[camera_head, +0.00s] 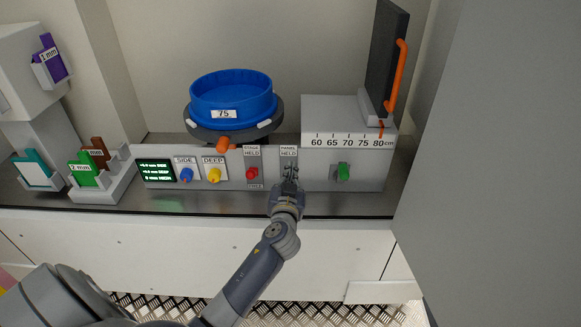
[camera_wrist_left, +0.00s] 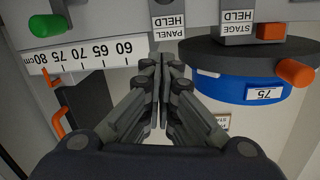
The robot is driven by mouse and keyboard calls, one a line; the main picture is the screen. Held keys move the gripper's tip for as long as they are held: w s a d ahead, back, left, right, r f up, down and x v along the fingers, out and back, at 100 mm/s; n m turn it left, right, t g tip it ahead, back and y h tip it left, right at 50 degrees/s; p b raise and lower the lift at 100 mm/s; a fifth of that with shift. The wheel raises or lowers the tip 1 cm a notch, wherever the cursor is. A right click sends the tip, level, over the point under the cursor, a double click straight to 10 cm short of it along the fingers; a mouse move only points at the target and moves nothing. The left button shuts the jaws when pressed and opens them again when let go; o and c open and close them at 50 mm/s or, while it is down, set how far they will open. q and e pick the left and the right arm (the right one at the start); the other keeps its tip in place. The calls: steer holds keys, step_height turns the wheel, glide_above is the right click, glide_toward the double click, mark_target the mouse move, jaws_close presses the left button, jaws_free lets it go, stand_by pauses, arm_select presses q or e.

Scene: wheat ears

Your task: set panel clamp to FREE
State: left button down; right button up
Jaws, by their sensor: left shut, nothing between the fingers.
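The panel clamp's label (camera_head: 289,151), reading PANEL HELD, is on the grey console front in the head view. It also shows upside down in the left wrist view (camera_wrist_left: 168,22). My left gripper (camera_head: 291,172) is shut and empty, in front of the console just below this label. In the left wrist view its closed fingertips (camera_wrist_left: 162,62) lie close to the label. The clamp's own switch and any FREE marking are hidden behind my gripper, so I cannot tell its position or whether I touch it. My right gripper is not in view.
The red stage clamp knob (camera_head: 252,173) is just left of my gripper. Yellow (camera_head: 214,175) and blue (camera_head: 186,175) knobs are farther left, and a green knob (camera_head: 343,172) is to the right.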

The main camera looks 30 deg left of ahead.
arm_select(q)
steer(key=shift+w, duration=0.1)
steer(key=p+x, duration=0.1)
steer(key=x, duration=0.8)
steer(key=shift+w+a, duration=0.1)
steer(key=shift+w, duration=0.1)
steer(key=shift+s+f, duration=0.2)
steer(key=shift+f, duration=1)
steer(key=shift+s+f, duration=0.5)
steer(key=shift+f, duration=0.25)
